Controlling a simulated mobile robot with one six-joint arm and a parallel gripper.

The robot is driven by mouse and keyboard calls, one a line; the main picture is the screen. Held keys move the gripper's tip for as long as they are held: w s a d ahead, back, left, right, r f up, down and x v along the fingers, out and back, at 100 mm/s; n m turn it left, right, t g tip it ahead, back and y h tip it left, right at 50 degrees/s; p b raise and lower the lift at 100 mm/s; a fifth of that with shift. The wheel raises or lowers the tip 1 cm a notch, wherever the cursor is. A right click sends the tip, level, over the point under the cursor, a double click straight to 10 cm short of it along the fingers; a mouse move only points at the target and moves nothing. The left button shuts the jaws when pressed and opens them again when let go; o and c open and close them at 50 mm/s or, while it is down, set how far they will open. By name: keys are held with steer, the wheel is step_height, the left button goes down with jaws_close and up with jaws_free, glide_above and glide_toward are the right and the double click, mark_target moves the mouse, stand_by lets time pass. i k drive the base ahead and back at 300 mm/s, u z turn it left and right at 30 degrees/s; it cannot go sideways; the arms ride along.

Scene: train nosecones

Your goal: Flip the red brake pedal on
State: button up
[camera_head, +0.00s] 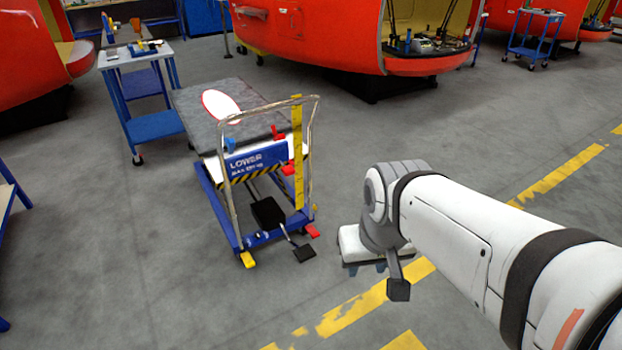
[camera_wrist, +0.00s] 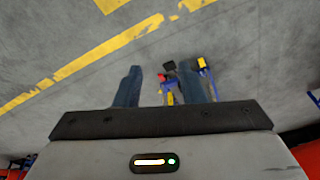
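The red brake pedal (camera_head: 312,231) sits low at the right front corner of a blue lift cart (camera_head: 222,215). It also shows small between my fingertips in the wrist view (camera_wrist: 161,76), some distance beyond them. My gripper (camera_head: 366,266) is to the right of the pedal in the head view, apart from it and pointing down. In the wrist view my gripper (camera_wrist: 160,85) has its two dark blue fingers spread, with nothing held. The pedal's tilt is too small to tell.
Beside the red pedal are a black foot pedal (camera_head: 303,252) and, at the left, a yellow pedal (camera_head: 247,260). A metal push handle (camera_head: 313,125) and a yellow upright strip (camera_head: 298,160) rise above. A blue trolley (camera_head: 155,127) stands behind left.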

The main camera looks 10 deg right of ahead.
mark_target(310, 228)
steer(key=z, duration=0.1)
steer(key=k, duration=0.65)
steer(key=z, duration=0.4)
steer(key=i, duration=1.9)
steer(key=u, duration=0.65)
